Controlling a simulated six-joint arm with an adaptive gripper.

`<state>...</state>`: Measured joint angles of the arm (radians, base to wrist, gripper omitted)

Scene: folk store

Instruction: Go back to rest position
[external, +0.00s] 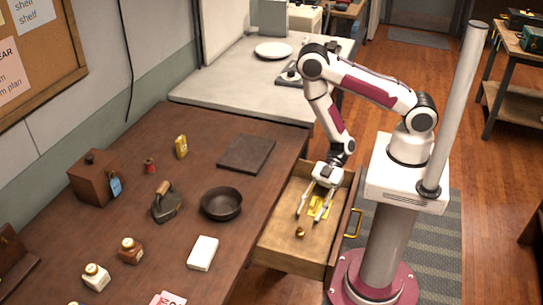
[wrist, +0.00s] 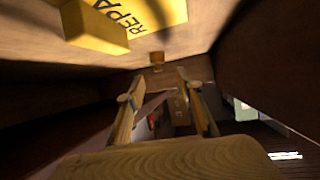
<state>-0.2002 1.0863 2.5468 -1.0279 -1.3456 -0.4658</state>
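My gripper (external: 311,214) hangs low over the open wooden drawer (external: 285,250), pointing down into it. Its two fingers are spread apart, and nothing shows held between them; they also show apart in the wrist view (wrist: 160,80). A yellow item (external: 317,205) lies in the drawer beside and partly behind the fingers. In the wrist view a yellow block (wrist: 92,27) and a yellow label with black letters (wrist: 145,14) show at the top. A small brass-coloured piece (external: 300,232) sits in the drawer in front of the fingertips.
The drawer's front with its brass handle (external: 353,222) stands out right of the brown table (external: 130,180). On the table are a black pan (external: 221,204), an old iron (external: 165,203), a white box (external: 202,253), a dark slab (external: 247,154) and small bottles. A pale pole (external: 456,110) rises beside my arm.

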